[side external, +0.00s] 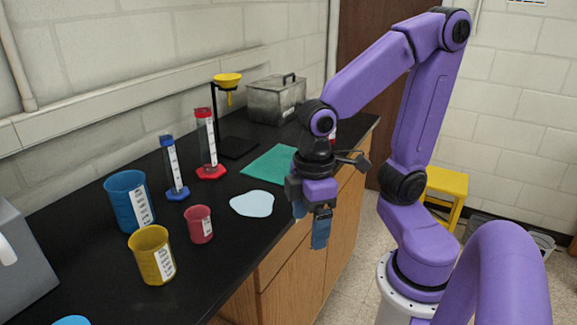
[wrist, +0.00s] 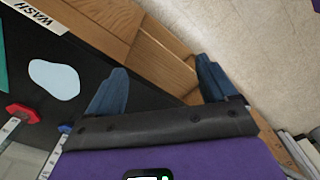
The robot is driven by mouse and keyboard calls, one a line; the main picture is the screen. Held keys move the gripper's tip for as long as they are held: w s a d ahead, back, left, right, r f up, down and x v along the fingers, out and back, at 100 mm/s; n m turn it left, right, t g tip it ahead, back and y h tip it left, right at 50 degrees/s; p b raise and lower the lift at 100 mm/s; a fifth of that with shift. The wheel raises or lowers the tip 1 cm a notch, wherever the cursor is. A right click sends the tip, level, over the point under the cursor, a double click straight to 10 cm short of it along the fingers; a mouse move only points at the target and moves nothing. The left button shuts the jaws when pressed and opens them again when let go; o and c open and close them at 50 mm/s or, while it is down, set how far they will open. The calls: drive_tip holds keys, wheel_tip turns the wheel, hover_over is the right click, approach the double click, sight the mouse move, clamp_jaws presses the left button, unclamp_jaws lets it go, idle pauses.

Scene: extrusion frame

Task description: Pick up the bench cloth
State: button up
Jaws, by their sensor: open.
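A flat teal-green sheet (side external: 272,166), which looks like the bench cloth, lies on the black bench top in the side view. Only a sliver of it (wrist: 3,68) shows at the left edge of the wrist view. Part of its right side is hidden behind my arm in the side view. My gripper (side external: 309,220) is open and empty, pointing down beside the bench's front edge, to the right of the sheet in the picture. In the wrist view my gripper's blue fingers (wrist: 160,84) are wide apart, with cabinet wood and floor beyond them.
A pale blue flat patch (side external: 252,204) lies on the bench near my gripper. A red-based cylinder (side external: 206,140), blue-based cylinder (side external: 173,165) and red (side external: 199,224), yellow (side external: 152,255) and blue (side external: 127,201) beakers stand left. A funnel stand (side external: 228,82) and metal box (side external: 275,99) stand behind.

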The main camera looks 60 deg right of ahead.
drive_tip(key=w+d+r+m, duration=0.1)
drive_tip(key=w+d+m, duration=0.4)
drive_tip(key=w, duration=0.5)
drive_tip(key=w+d+r+m, duration=0.1)
drive_tip(key=w+d+m, duration=0.45)
drive_tip(key=w, duration=0.45)
drive_tip(key=w+d+f+m, duration=0.15)
drive_tip(key=d+m, duration=0.25)
drive_tip(key=d, duration=0.8)
drive_tip(key=w+d+f+m, duration=0.1)
drive_tip(key=w+d+m, duration=0.3)
drive_tip(key=d, duration=0.9)
drive_tip(key=shift+m, duration=0.25)
drive_tip(key=shift+s+a+f, duration=0.1)
drive_tip(key=shift+s+f, duration=0.05)
drive_tip(key=shift+f, duration=1.4)
drive_tip(key=shift+s+f, duration=0.15)
drive_tip(key=shift+f, duration=1.4)
drive_tip(key=shift+s+a+f, duration=0.1)
drive_tip(key=shift+s+f, duration=0.05)
drive_tip(key=shift+f, duration=1.4)
clamp_jaws()
wheel_tip(320, 180, up, 12)
